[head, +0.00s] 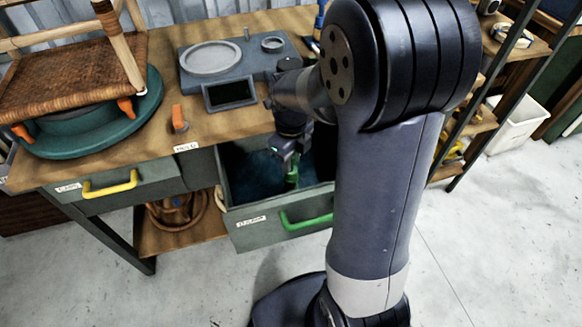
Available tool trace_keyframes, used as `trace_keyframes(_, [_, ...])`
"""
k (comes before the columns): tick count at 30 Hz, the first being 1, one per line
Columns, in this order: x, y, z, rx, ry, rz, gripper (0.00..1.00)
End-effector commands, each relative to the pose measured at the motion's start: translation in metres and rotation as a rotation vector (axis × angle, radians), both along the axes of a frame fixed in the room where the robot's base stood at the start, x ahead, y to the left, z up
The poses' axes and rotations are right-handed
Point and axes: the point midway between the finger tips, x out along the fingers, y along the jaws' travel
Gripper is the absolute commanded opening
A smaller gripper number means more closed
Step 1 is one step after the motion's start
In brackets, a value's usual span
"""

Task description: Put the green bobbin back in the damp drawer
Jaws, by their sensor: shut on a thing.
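The green bobbin (292,175) is upright inside the open drawer, between the fingers of my gripper (287,163). My gripper is shut on it and points down into the drawer. Whether the bobbin touches the drawer floor I cannot tell. The open drawer (262,232) has a grey front, a green handle and a small white label too small to read. Its inside looks dark blue. My own arm hides the drawer's right part.
The workbench (164,75) holds a grey device (233,62) with round pans and a dark screen, an orange clip (179,119), and a rattan stool (75,75) on a green turntable (112,128). A closed drawer with a yellow handle (110,186) is at left. Shelving stands at right.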

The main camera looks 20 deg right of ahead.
Motion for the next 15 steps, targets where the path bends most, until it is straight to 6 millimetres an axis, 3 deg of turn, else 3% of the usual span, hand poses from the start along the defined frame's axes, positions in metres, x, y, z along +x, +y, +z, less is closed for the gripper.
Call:
trace_keyframes(5, [0.0, 0.0, -0.027, 0.0, 0.002, 0.0, 0.0])
trace_keyframes(15, [0.0, 0.0, -0.03, 0.0, 0.0, 0.0, 0.0])
